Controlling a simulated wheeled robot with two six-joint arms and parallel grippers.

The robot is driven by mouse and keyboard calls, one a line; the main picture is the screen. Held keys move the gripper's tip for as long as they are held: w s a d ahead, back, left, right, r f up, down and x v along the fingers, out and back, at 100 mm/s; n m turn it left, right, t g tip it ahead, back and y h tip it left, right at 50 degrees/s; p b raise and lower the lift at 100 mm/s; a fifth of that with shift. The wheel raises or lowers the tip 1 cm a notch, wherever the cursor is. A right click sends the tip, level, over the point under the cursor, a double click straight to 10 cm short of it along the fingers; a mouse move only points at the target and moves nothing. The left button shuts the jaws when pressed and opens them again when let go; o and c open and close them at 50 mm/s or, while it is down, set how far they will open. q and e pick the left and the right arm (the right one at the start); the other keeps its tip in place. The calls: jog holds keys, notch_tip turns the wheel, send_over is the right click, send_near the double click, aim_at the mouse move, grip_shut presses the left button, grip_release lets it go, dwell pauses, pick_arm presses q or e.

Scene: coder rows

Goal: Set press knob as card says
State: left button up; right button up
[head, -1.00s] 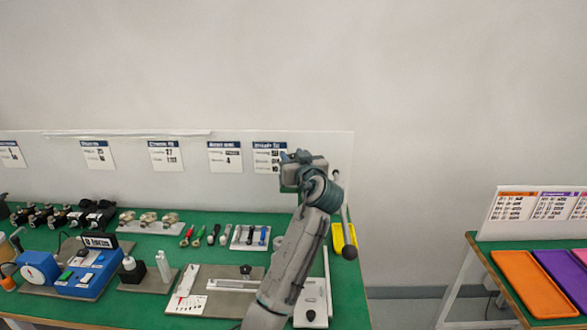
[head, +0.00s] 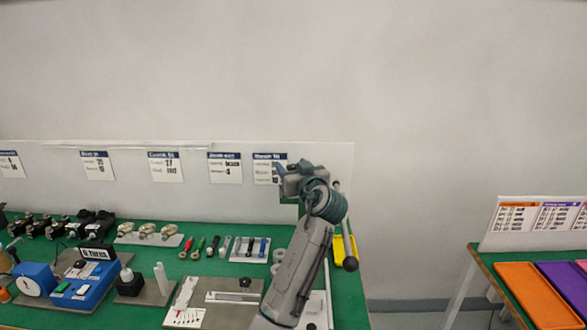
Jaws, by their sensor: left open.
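My left gripper (head: 291,176) is at the end of the grey arm, raised in front of the press at the right end of the green table. It is open; its fingers are small and partly hidden by the wrist. The arm hides most of the press. A dark green part of it (head: 288,194) and a lever with a dark ball end (head: 350,263) show beside the wrist. I cannot make out the press's setting knob. The rightmost wall card (head: 268,169) hangs just left of the gripper; its print is too blurred to read. My right gripper is not in view.
Several other cards, such as this one (head: 225,168), hang on the white back panel. A blue device (head: 85,290), a grey plate with a slide (head: 225,292) and tools crowd the green table. A second table with an orange tray (head: 535,290) stands right.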

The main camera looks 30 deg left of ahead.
pick_arm(q)
jog(key=b+v, duration=0.4)
jog(key=v, duration=0.7)
jog(key=shift+a, duration=0.1)
